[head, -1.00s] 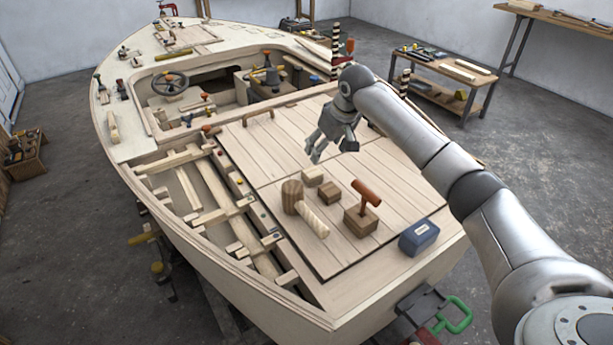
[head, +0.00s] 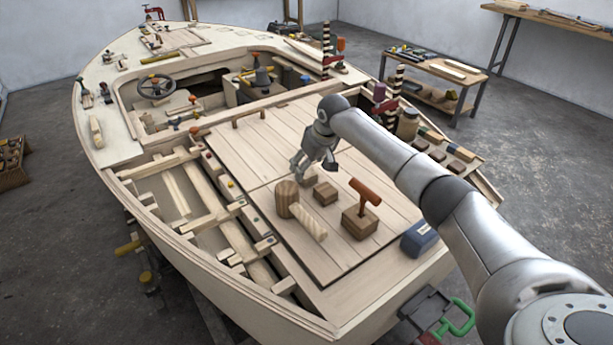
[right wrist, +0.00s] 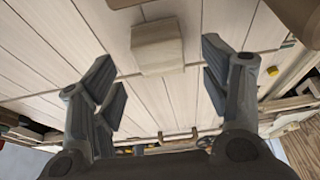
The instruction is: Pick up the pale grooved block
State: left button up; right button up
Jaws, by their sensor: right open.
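The pale block (right wrist: 157,47) lies on the plank deck. In the right wrist view it is near the top, between the lines of my two fingers and just beyond their tips; I cannot make out a groove. In the head view only a little of the pale block (head: 309,179) shows below my right gripper (head: 313,164), which hides the rest. My right gripper is open and empty, fingers pointing down over the deck, and it also shows in the right wrist view (right wrist: 162,78). My left gripper is not in view.
Close by stand a brown block (head: 325,193), a mallet with a round wooden head (head: 286,197), and a block with an orange T-handle (head: 360,221). A blue box (head: 419,238) sits at the deck's right edge. The planks left of the gripper are clear.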

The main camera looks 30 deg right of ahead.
aim_at(307, 171)
jog(key=shift+x, duration=2.05)
jog(key=shift+r, duration=0.1)
jog(key=shift+c, duration=0.4)
jog(key=c, duration=1)
